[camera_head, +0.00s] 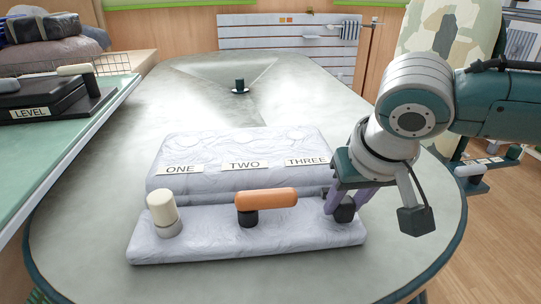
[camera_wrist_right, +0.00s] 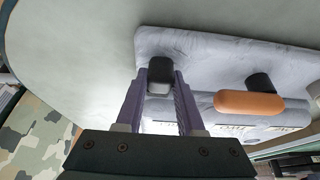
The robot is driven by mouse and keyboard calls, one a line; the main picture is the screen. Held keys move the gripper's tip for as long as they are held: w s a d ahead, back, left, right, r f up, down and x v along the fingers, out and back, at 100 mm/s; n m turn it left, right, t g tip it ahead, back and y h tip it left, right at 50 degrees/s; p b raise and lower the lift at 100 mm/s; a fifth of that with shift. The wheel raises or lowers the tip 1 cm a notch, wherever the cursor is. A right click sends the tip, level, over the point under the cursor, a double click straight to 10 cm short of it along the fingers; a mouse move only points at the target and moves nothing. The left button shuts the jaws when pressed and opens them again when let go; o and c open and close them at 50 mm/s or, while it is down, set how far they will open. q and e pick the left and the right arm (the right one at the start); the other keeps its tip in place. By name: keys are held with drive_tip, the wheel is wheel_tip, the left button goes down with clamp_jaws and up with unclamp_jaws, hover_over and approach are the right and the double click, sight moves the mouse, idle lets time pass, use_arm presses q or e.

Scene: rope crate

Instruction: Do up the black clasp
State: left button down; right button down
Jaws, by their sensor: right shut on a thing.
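The black clasp (camera_head: 346,211) is at the right end of the pale grey marbled base (camera_head: 215,243), in front of the label THREE (camera_head: 307,161). In the right wrist view the black clasp (camera_wrist_right: 160,72) is a dark rounded block between the two purple fingers. My right gripper (camera_head: 341,202) comes down from the right and is shut on it; its fingers partly hide the clasp in the head view. An orange clasp (camera_head: 266,200) lies crosswise on a dark post in front of TWO. A cream clasp (camera_head: 162,212) stands upright at the left. My left gripper is not in view.
A raised marbled block (camera_head: 240,148) bears the labels ONE, TWO and THREE behind the clasps. A small dark knob (camera_head: 239,86) stands farther back on the grey table (camera_head: 90,200). A black LEVEL box (camera_head: 40,100) is at the left. The table around the base is clear.

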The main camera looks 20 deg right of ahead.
idle(0.8)
